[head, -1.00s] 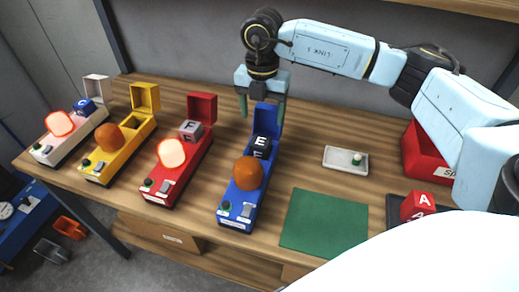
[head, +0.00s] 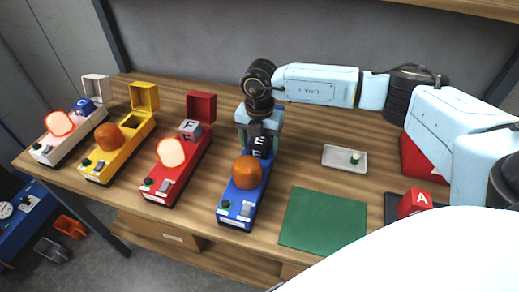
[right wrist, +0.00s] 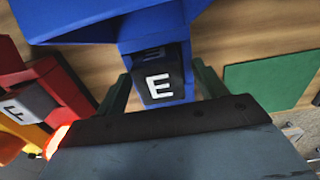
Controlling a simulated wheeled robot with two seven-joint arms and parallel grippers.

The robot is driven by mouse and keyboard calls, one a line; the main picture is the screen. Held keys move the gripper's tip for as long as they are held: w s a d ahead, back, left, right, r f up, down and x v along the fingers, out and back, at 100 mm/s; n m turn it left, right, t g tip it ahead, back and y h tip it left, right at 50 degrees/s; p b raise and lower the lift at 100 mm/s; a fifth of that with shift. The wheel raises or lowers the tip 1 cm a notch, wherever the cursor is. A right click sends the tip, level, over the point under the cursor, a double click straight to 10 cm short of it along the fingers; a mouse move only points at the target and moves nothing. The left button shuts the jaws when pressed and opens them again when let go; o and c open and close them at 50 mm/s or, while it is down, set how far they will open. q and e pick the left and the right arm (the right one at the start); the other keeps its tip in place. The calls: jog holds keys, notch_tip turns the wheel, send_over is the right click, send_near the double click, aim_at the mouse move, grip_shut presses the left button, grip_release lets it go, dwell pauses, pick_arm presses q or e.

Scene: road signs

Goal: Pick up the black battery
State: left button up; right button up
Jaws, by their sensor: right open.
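The black battery (head: 262,141) is a black cube marked with a white E, seated in the blue road-sign unit (head: 240,203) behind its brown-orange lamp. In the right wrist view the battery (right wrist: 158,87) sits inside the blue housing, E facing the camera. My right gripper (head: 258,128) is open, low over the rear of the blue unit. In the wrist view its two green fingers (right wrist: 162,90) stand on either side of the battery; I cannot tell whether they touch it. In the head view the gripper hides the blue lid. My left gripper is not in view.
A red unit (head: 160,187) with a grey F cube and lit lamp stands left, then yellow (head: 100,172) and white (head: 52,150) units. Right are a green mat (head: 322,222), a white tray (head: 345,158), a red A cube (head: 413,203) and a red bin (head: 420,160).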

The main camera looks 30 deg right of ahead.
jog(key=shift+r, duration=0.1)
jog(key=c, duration=1.4)
notch_tip(320, 180, up, 10)
